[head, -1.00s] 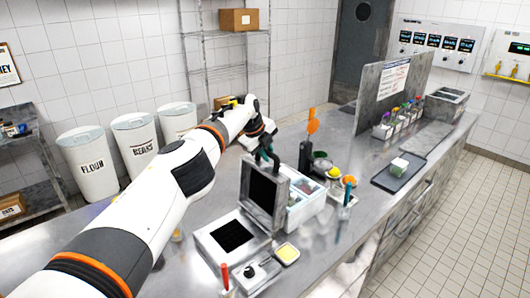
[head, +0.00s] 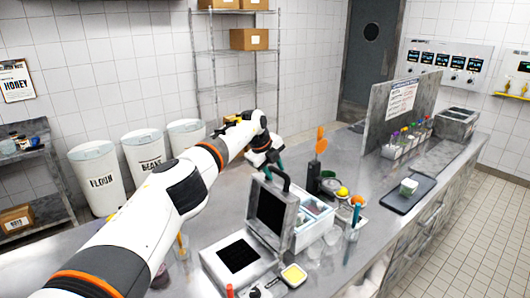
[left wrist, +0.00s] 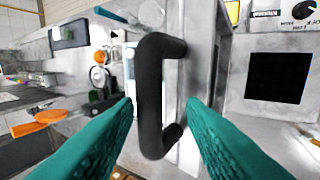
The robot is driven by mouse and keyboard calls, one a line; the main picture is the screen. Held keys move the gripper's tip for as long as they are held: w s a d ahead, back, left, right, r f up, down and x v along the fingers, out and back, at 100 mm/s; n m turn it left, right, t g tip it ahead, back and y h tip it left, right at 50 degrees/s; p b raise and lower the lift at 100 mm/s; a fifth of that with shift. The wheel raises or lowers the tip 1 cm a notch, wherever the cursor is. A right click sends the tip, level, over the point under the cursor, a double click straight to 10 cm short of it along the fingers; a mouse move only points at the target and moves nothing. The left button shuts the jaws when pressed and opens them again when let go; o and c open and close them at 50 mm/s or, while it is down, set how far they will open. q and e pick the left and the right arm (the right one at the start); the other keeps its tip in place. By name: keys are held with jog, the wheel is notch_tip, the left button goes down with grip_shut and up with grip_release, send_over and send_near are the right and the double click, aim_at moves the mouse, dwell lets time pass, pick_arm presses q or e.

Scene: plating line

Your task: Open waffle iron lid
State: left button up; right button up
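The waffle iron's grey base (head: 208,258) with a dark plate sits on the counter. Its lid (head: 293,219) stands raised, roughly upright, with its dark inner plate showing. The black lid handle (head: 285,178) is at the lid's top. In the left wrist view the handle (left wrist: 150,95) lies between the teal fingers of my left gripper (left wrist: 160,108), with small gaps on both sides. The fingers are apart. In the head view my left gripper (head: 273,168) is at the handle, partly hidden by the arm. My right gripper is not in view.
Behind the lid stands a light container (head: 314,230) with compartments, near an orange utensil (head: 321,140).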

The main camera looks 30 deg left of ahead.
pick_arm(q)
jog(key=b+v, duration=0.3)
jog(key=v, duration=0.7)
jog(key=shift+s+f, duration=0.1)
jog(key=shift+f, duration=0.05)
